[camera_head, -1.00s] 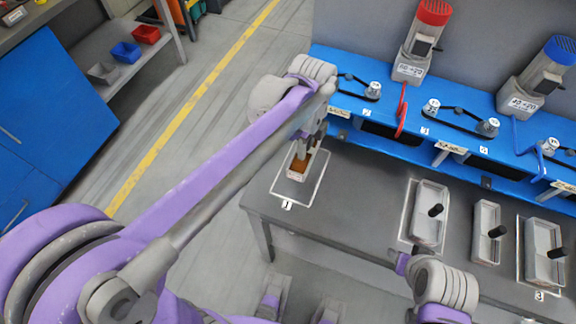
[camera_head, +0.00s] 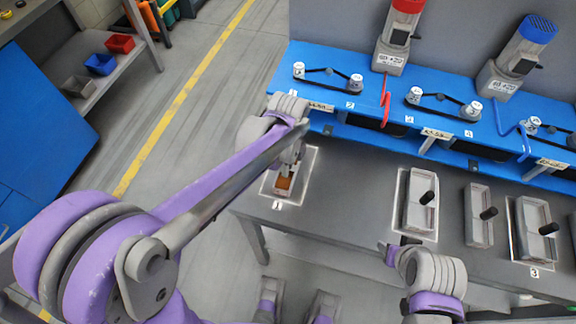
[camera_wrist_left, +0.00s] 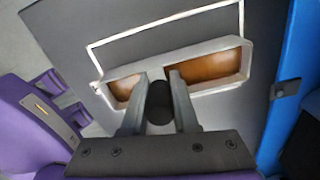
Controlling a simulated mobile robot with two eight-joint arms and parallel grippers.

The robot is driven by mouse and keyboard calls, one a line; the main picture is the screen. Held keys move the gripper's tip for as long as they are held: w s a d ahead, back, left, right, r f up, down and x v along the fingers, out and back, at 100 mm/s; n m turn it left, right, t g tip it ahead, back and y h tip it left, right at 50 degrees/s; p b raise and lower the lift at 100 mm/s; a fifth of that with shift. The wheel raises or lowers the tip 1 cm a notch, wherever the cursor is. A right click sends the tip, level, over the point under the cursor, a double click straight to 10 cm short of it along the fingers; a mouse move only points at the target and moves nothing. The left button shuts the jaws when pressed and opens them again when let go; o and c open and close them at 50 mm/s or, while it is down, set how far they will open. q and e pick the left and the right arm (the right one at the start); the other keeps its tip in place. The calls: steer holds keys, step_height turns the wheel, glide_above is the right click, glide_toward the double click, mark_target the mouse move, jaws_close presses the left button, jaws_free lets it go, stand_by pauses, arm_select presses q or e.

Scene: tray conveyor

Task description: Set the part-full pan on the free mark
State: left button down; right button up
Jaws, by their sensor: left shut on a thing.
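My left gripper (camera_head: 292,160) is shut on the black handle (camera_wrist_left: 159,103) of a pale pan (camera_head: 283,184) with brown contents. In the left wrist view, the pan (camera_wrist_left: 243,63) shows brown on both sides of the fingers. The pan is over the white outline of mark 1 (camera_head: 315,160); in the wrist view it lies across the outline's near part. I cannot tell whether it touches the table.
To the right on the grey table (camera_head: 350,190) are a pan on an outlined mark (camera_head: 405,228), a pan without a visible outline (camera_head: 478,220) and a pan at mark 3 (camera_head: 535,238). A blue machine ledge (camera_head: 345,130) with belts and motors runs behind.

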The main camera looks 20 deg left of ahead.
arm_select(q)
steer(key=c, duration=1.1)
jaws_free()
steer(key=shift+f, duration=0.15)
steer(key=o, duration=0.4)
steer(key=shift+r, duration=0.25)
step_height(320, 180, up, 12)
steer(key=shift+f+p, duration=0.1)
steer(key=shift+p, duration=0.6)
steer(key=shift+s+a+f+n+t, duration=0.85)
steer(key=shift+s+a+f+n, duration=0.4)
steer(key=shift+s+n, duration=1.8)
steer(key=shift+s+a+f+n+t, duration=0.9)
steer(key=shift+s+f+n, duration=0.95)
steer(key=shift+n, duration=1.95)
steer(key=shift+s+a+f+n+t, duration=0.75)
steer(key=shift+s+a+f+n, duration=0.35)
steer(key=shift+s+n, duration=2.1)
